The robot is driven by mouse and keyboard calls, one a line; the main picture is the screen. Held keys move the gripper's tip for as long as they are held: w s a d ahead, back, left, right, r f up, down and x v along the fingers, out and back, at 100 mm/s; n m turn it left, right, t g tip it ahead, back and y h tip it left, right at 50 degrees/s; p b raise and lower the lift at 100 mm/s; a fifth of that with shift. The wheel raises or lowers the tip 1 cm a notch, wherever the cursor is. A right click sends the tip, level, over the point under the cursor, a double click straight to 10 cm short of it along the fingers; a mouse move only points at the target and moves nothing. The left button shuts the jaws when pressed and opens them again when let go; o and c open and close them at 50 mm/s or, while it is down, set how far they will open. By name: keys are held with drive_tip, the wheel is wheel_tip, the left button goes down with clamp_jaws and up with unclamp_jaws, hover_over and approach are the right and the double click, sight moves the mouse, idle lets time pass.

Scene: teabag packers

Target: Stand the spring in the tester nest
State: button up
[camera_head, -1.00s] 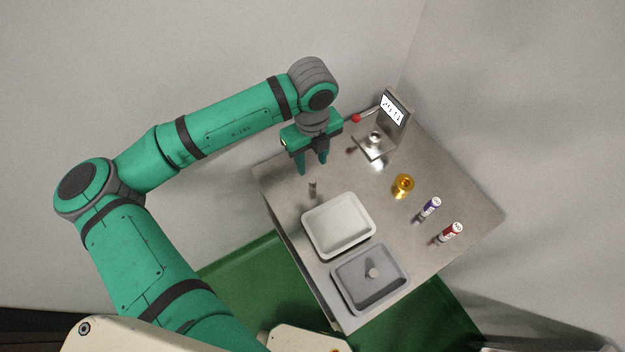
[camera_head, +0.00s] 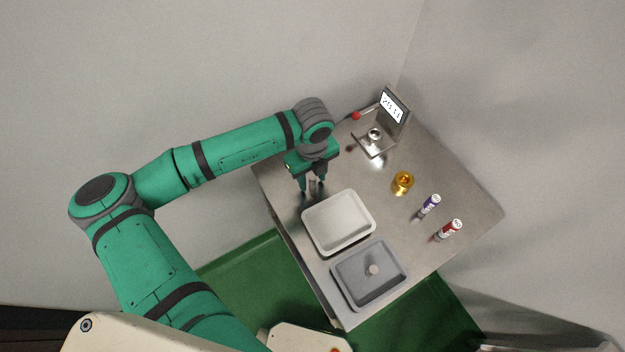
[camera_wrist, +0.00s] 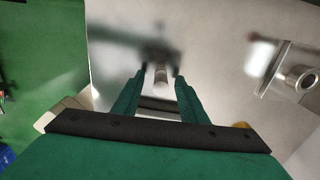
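A small grey cylinder, seemingly the spring, stands upright on the table in the wrist view (camera_wrist: 161,77). My gripper (camera_head: 313,184) is low over the table's left part, and its fingers are open on either side of the cylinder. In the wrist view my gripper (camera_wrist: 159,75) shows gaps between fingertips and cylinder. In the head view the fingers mostly hide the cylinder. The tester (camera_head: 393,108), with a lit display and a red-knobbed lever, stands at the back. Its round metal nest (camera_head: 375,133) looks empty; it also shows in the wrist view (camera_wrist: 302,78).
A white tray (camera_head: 309,240) stands just in front of my gripper. A grey tray (camera_head: 343,292) beyond it holds a small pale cylinder (camera_head: 373,269). A brass piece (camera_head: 402,182), a purple-marked tube (camera_head: 429,205) and a red-marked tube (camera_head: 450,230) stand to the right.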

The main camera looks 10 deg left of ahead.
clamp_jaws()
drive_tip(key=shift+r, duration=0.15)
drive_tip(key=shift+r, duration=0.55)
drive_tip(key=s+a+r, duration=0.2)
drive_tip(key=s+r, duration=0.4)
drive_tip(key=s+a+r, duration=0.3)
drive_tip(key=s+r, duration=0.2)
drive_tip(key=s, duration=0.1)
drive_tip(key=shift+s+a+r, duration=0.3)
drive_tip(key=shift+s+r, duration=0.05)
